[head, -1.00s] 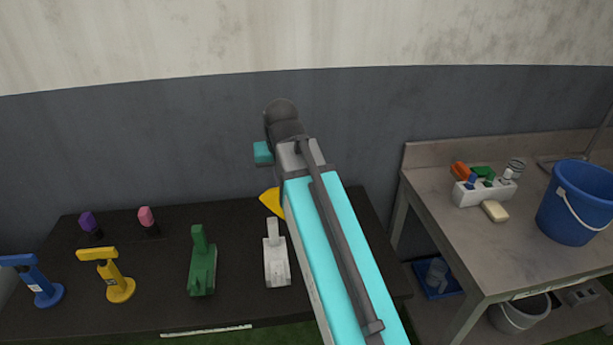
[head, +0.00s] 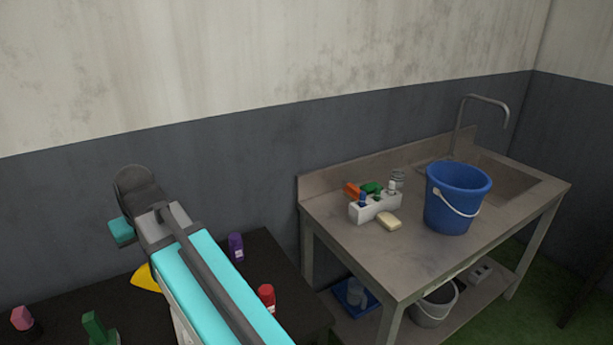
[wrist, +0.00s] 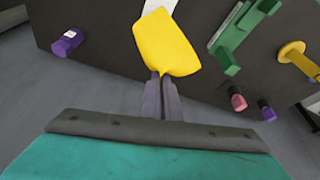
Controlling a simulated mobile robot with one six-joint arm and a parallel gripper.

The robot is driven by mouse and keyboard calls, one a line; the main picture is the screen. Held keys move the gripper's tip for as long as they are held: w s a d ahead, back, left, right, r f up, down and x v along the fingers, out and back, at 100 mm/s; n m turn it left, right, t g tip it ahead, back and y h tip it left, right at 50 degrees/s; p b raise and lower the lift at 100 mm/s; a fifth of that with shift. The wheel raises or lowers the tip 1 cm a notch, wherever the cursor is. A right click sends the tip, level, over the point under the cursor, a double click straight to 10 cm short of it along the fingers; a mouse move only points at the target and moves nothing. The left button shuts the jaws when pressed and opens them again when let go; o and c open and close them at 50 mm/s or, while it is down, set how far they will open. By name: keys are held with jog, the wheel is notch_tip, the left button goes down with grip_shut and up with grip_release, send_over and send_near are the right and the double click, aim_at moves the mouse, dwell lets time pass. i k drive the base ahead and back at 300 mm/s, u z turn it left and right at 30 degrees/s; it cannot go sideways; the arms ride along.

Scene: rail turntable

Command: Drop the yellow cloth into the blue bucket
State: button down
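The yellow cloth (wrist: 166,42) is pinched between the fingertips of my gripper (wrist: 163,80) in the wrist view and held over the dark table. In the head view only a piece of the cloth (head: 147,279) shows beside my arm, and the fingers are hidden behind the arm. The blue bucket (head: 454,202) stands upright on the metal sink bench at the right, well apart from my gripper. It has a white handle hanging at its front, and its inside is only partly seen.
On the sink bench (head: 375,253), a white caddy (head: 375,208) with bottles and a pale soap bar (head: 388,223) stand left of the bucket. A grey bucket (head: 434,306) is on the lower shelf. The dark table (head: 298,300) holds a purple container (head: 236,247) and a red one (head: 267,296).

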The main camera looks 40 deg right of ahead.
aim_at(455, 192)
jog(key=u, duration=0.15)
jog(key=k, duration=0.1)
jog(key=u, duration=1.85)
jog(key=k, duration=1.65)
jog(key=u, duration=0.05)
